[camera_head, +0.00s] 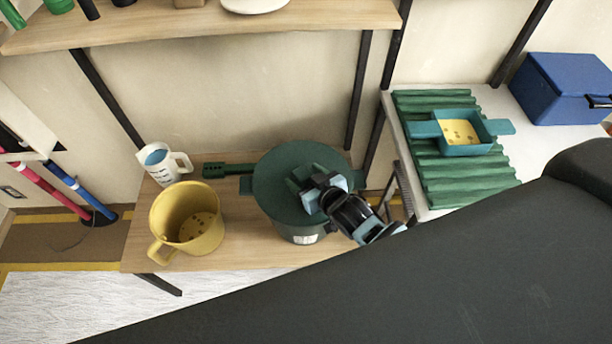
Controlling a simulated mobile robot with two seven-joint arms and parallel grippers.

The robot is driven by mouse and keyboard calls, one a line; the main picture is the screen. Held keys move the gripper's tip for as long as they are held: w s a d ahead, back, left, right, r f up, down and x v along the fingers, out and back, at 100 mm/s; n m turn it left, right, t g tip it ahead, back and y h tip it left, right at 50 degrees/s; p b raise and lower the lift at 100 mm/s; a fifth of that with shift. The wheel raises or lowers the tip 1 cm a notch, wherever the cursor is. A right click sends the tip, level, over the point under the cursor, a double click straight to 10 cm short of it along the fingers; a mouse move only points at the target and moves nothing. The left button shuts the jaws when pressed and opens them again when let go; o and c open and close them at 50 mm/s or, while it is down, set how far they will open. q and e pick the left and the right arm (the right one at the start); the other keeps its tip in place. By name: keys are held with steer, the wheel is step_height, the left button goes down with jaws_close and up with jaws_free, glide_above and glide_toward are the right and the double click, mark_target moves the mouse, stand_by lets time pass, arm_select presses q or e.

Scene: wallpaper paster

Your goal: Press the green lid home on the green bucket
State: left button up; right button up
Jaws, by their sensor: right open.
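The green bucket (300,236) stands upright on the low wooden bench, its dark green wall showing below the lid with a pale label at the front. The green lid (275,180) lies over the bucket's top; from this angle I cannot tell whether its rim sits fully down. My right gripper (314,188) is over the middle of the lid, open, beside or around the lid's raised green grip. It hides part of the lid's right side, and I cannot tell whether it touches. My left gripper is not in view.
A green-handled tool (228,170) lies behind. At right, a white table (540,150) holds a teal tray (470,147) and a blue box (562,88). A shelf (190,27) overhangs the back.

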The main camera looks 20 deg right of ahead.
steer(key=v, duration=0.7)
steer(key=shift+s+d+r+p, duration=0.15)
steer(key=shift+s+p, duration=0.2)
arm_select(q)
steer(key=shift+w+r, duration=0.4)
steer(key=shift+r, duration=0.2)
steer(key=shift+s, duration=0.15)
